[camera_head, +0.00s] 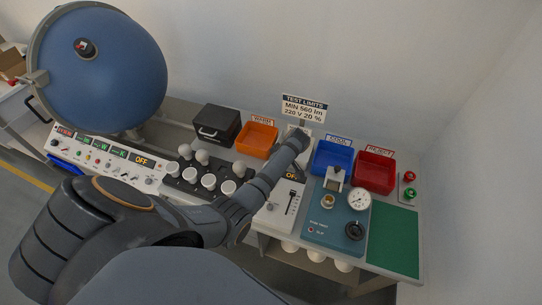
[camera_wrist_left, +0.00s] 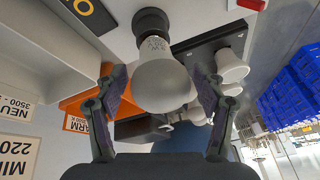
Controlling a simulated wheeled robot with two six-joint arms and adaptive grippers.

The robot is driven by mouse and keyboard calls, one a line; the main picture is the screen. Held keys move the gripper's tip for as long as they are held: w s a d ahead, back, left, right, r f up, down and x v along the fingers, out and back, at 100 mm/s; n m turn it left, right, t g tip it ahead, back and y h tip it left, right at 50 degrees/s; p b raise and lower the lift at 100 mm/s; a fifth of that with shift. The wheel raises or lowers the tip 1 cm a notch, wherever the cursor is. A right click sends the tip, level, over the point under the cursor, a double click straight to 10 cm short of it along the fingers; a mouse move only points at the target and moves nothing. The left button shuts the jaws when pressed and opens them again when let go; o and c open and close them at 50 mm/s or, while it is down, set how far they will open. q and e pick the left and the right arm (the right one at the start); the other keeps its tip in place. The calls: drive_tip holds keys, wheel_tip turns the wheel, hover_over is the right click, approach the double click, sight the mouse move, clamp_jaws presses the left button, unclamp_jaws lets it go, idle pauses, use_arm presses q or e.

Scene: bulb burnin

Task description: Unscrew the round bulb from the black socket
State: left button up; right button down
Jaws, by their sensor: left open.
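The round white bulb (camera_wrist_left: 160,85) sits in the black socket (camera_wrist_left: 152,22) in the left wrist view, with small print on its neck. My left gripper (camera_wrist_left: 160,74) is open. Its two fingers stand on either side of the bulb's globe, with a visible gap on each side. In the head view my left arm reaches across the bench, and its end (camera_head: 299,139) is beside the test limits sign. There the bulb and the socket are hidden behind my arm. My right gripper is not in view.
Orange bin (camera_head: 257,139), black box (camera_head: 216,125), blue bin (camera_head: 333,158) and red bin (camera_head: 375,171) stand along the bench's back. A black rack with several bulbs (camera_head: 208,181) is left of my arm. A large blue sphere (camera_head: 110,75) stands at left. The green mat (camera_head: 393,240) is bare.

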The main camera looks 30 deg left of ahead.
use_arm(q)
drive_tip(key=m+p, duration=0.1)
drive_tip(key=r+m+p, duration=0.1)
drive_tip(key=p, duration=0.1)
drive_tip(key=shift+s+m+t, duration=0.15)
drive_tip(key=shift+m+t, duration=0.15)
drive_tip(key=shift+t, duration=0.1)
drive_tip(key=shift+a+f+m+t+b, duration=0.1)
drive_tip(key=shift+f+m+t+b, duration=0.4)
drive_tip(key=shift+m, duration=0.7)
drive_tip(key=m+t, duration=0.1)
drive_tip(key=m, duration=0.3)
drive_tip(key=shift+a+t+h, duration=0.1)
drive_tip(key=shift+t+h, duration=0.3)
drive_tip(key=m+t+h, duration=0.1)
drive_tip(key=m, duration=0.3)
drive_tip(key=m+h, duration=0.1)
drive_tip(key=m, duration=0.3)
drive_tip(key=shift+a+t+h, duration=0.1)
drive_tip(key=shift+t+h, duration=0.3)
drive_tip(key=m+h, duration=0.1)
drive_tip(key=m, duration=0.2)
drive_tip(key=shift+m, duration=0.3)
drive_tip(key=shift+m+h, duration=0.7)
drive_tip(key=shift+m, duration=0.5)
